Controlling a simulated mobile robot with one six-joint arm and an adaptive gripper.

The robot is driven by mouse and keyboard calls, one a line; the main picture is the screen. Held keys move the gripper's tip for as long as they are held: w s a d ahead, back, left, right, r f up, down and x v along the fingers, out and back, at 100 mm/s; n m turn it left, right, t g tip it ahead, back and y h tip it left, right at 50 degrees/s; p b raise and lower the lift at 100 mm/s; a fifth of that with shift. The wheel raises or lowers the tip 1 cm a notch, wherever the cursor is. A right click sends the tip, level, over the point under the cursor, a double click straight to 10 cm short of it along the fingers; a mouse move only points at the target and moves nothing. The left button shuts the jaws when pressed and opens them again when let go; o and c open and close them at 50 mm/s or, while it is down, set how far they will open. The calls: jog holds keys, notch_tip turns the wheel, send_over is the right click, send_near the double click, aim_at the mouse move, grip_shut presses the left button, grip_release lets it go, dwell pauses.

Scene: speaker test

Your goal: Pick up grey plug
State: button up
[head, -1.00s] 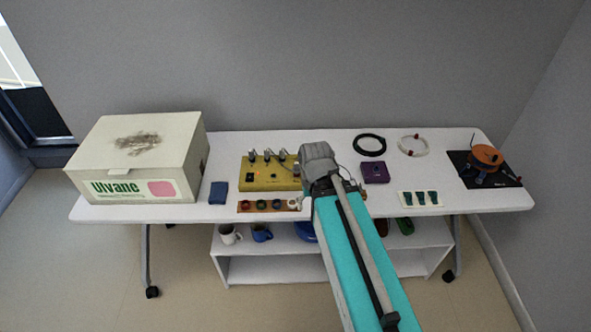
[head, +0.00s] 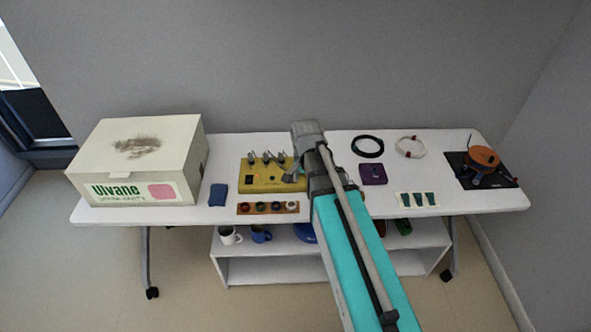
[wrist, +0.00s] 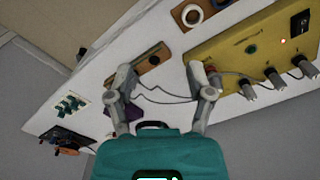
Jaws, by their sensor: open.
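Several grey plugs stand in a row on the yellow box (head: 262,180) in the head view. In the wrist view three grey plugs (wrist: 247,90) show along the edge of the yellow box (wrist: 232,45), with thin cables. My gripper (wrist: 163,76) is open, its two fingers wide apart with nothing held. The right finger is beside the end of the yellow box, close to a small reddish part. Thin cables cross the gap between the fingers. In the head view my gripper (head: 294,177) is over the right end of the yellow box, partly hidden by my arm.
A brown strip (head: 242,209) with coloured rings lies before the yellow box. A purple box (head: 373,173), black cable coil (head: 367,146) and white coil (head: 409,146) lie right of my arm. A large white carton (head: 140,160) and blue block (head: 218,194) are left.

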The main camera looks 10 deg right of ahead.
jog(key=w+r+m+p, duration=0.3)
jog(key=w+m, duration=1.2)
jog(key=shift+w+d+m, duration=0.15)
jog(key=shift+w+m, duration=0.15)
jog(key=shift+m, duration=0.1)
notch_tip(320, 180, down, 8)
jog(key=b, duration=0.8)
jog(key=shift+f+b, duration=0.25)
jog(key=shift+b, duration=0.1)
jog(key=shift+f+b, duration=2.6)
jog(key=shift+c, duration=0.3)
